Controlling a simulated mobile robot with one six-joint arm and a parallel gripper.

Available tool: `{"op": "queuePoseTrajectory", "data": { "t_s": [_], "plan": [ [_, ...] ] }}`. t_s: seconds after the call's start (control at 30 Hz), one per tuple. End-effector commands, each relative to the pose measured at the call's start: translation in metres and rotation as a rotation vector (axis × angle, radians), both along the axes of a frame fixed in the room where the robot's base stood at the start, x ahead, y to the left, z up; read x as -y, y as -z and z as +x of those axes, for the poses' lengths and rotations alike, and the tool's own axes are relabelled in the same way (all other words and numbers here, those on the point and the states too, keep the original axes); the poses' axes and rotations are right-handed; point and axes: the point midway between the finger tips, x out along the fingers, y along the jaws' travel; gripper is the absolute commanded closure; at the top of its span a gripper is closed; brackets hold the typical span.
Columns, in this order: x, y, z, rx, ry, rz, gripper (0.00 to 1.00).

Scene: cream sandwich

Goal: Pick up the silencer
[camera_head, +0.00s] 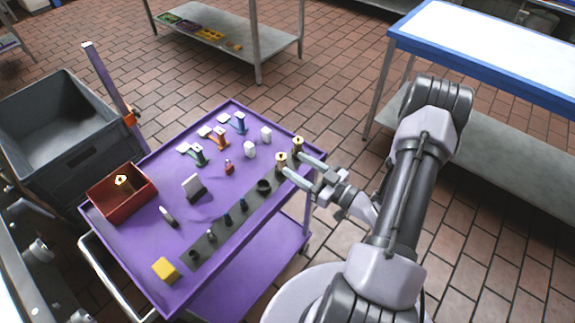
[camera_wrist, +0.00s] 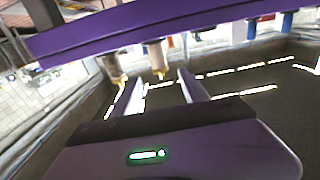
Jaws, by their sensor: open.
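Two brass-tipped cylindrical pieces, which look like silencers, stand upright at the right end of the purple cart top: the nearer piece (camera_head: 282,161) and the farther piece (camera_head: 298,143). A similar brass piece (camera_head: 123,183) is in the red box at the left. My gripper (camera_head: 294,164) is open and empty, with its fingers pointing at the two pieces. In the wrist view one piece (camera_wrist: 158,59) shows just ahead of the gap between my fingers (camera_wrist: 160,84), and another (camera_wrist: 115,69) is off the left finger. Contact cannot be told.
The purple cart (camera_head: 150,240) also carries a grey strip (camera_head: 203,249) with several small dark parts, a yellow block (camera_head: 166,270), a red box (camera_head: 126,207) and several coloured fittings. A grey bin (camera_head: 60,150) stands left. A blue-edged table (camera_head: 490,45) is at the right.

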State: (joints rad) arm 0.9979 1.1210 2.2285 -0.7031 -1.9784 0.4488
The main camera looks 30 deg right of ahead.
Motion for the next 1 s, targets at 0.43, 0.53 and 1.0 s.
{"op": "queuePoseTrajectory", "data": {
  "t_s": [0.43,0.53,1.0],
  "plan": [
    [-0.03,0.01,0.072,0.001,-0.003,-0.004,0.48],
    [-0.033,0.008,0.085,0.0,0.001,-0.002,0.48],
    [-0.034,0.006,0.088,-0.002,0.003,-0.002,0.93]
  ]
}}
